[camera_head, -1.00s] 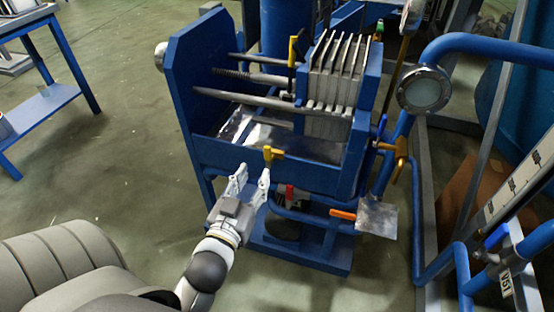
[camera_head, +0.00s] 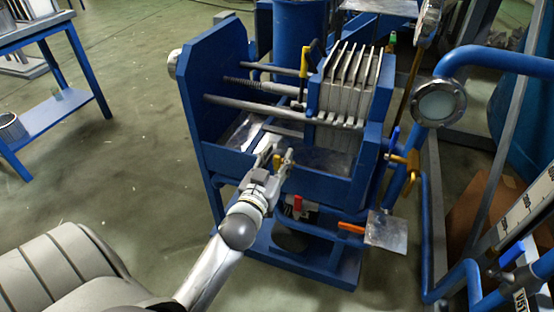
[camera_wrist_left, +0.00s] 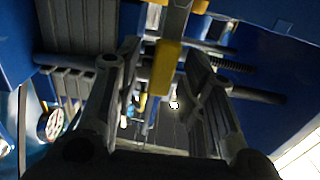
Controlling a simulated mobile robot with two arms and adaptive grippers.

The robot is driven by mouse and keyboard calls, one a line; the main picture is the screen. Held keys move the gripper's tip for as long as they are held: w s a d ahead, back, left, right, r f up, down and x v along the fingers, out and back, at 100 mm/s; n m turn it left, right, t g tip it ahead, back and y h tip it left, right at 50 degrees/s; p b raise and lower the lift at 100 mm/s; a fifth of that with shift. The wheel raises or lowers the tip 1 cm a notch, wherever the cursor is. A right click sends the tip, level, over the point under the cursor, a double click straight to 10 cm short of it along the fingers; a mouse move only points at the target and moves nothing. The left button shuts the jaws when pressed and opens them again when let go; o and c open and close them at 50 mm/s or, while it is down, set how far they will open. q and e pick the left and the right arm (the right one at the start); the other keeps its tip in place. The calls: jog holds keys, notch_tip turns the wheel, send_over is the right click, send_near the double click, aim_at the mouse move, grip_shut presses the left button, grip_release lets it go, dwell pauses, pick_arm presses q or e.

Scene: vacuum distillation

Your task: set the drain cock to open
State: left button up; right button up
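The drain cock appears to be the yellow-handled valve (camera_head: 277,172) on the near side of the blue press's trough. In the wrist view its yellow handle (camera_wrist_left: 167,68) is upright in the picture, between my two fingers. My left gripper (camera_head: 272,158) is at the handle. Its fingers are apart on both sides, with gaps visible in the wrist view (camera_wrist_left: 160,75), so it is open. In the head view the fingers partly hide the handle, and its exact angle is hard to tell. My right gripper is not in view.
The blue filter press (camera_head: 215,75) with pale plates (camera_head: 343,85) stands behind the gripper. A red handle (camera_head: 298,203) is just below right, and an orange handle (camera_head: 351,228) is farther right by a metal plate (camera_head: 386,232). Open floor lies to the left.

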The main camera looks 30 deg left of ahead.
pick_arm(q)
grip_shut()
dwell(0.3)
